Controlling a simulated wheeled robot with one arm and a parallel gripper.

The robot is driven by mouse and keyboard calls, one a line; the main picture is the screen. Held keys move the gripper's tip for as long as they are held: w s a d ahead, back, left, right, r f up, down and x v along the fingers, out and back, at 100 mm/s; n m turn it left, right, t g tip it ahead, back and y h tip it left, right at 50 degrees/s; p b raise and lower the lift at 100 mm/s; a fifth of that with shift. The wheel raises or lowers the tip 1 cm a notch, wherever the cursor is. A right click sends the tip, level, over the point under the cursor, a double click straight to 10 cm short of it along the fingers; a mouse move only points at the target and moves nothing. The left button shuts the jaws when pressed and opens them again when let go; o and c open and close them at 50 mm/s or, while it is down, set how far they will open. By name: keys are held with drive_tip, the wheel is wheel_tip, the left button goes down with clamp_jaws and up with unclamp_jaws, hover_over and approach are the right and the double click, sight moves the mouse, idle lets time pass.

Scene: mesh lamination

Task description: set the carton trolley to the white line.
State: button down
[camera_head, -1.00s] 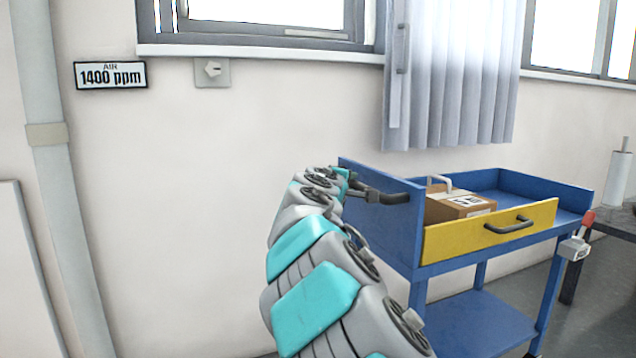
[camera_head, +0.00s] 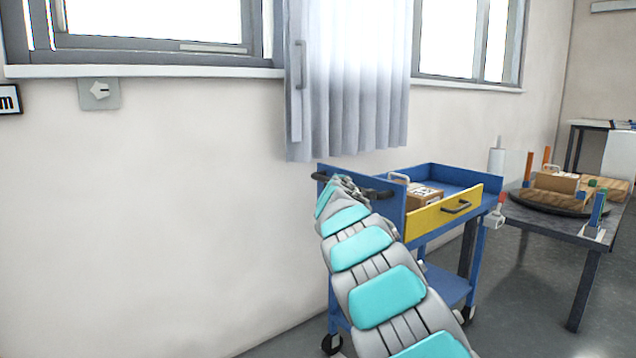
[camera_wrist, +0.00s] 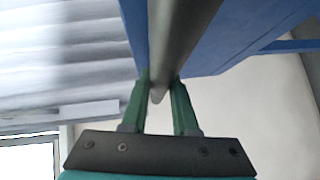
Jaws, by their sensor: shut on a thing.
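The carton trolley (camera_head: 445,242) is blue, with a yellow front panel (camera_head: 432,216), and stands by the wall right of centre in the head view. A brown carton (camera_head: 425,196) with a label lies in its top tray. A dark bar handle (camera_head: 378,194) is at its left end. The handle also shows in the wrist view as a grey bar (camera_wrist: 180,35). My gripper (camera_wrist: 160,86) has its green fingers on either side of this bar and is shut on it. In the head view my arm hides the gripper. I see no white line in either view.
A dark table (camera_head: 535,218) stands right of the trolley. It carries a round black plate (camera_head: 548,205) with a carton (camera_head: 556,182) and upright posts. A white roll (camera_head: 495,160) stands behind the trolley. A curtain (camera_head: 350,80) hangs above. Some floor (camera_head: 522,290) is clear between trolley and table.

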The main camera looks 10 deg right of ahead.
sight(364, 182)
drive_tip(key=w+d+p, duration=0.1)
drive_tip(key=d, duration=0.1)
drive_tip(key=w+d+p, duration=0.1)
drive_tip(key=w+d, duration=0.1)
drive_tip(key=d, duration=0.1)
drive_tip(key=w+d+p, duration=0.1)
drive_tip(key=d, duration=0.1)
drive_tip(key=shift+w+d+p, duration=0.3)
drive_tip(key=shift+d, duration=0.05)
drive_tip(key=shift+w+d, duration=0.15)
drive_tip(key=shift+d, duration=0.1)
drive_tip(key=shift+r, duration=0.1)
drive_tip(key=c, duration=0.7)
unclamp_jaws()
drive_tip(key=shift+d, duration=0.1)
drive_tip(key=shift+s+a, duration=0.25)
drive_tip(key=shift+s, duration=0.25)
drive_tip(key=shift+b+v, duration=1.2)
drive_tip(key=shift+v, duration=1.8)
drive_tip(key=shift+s, duration=0.3)
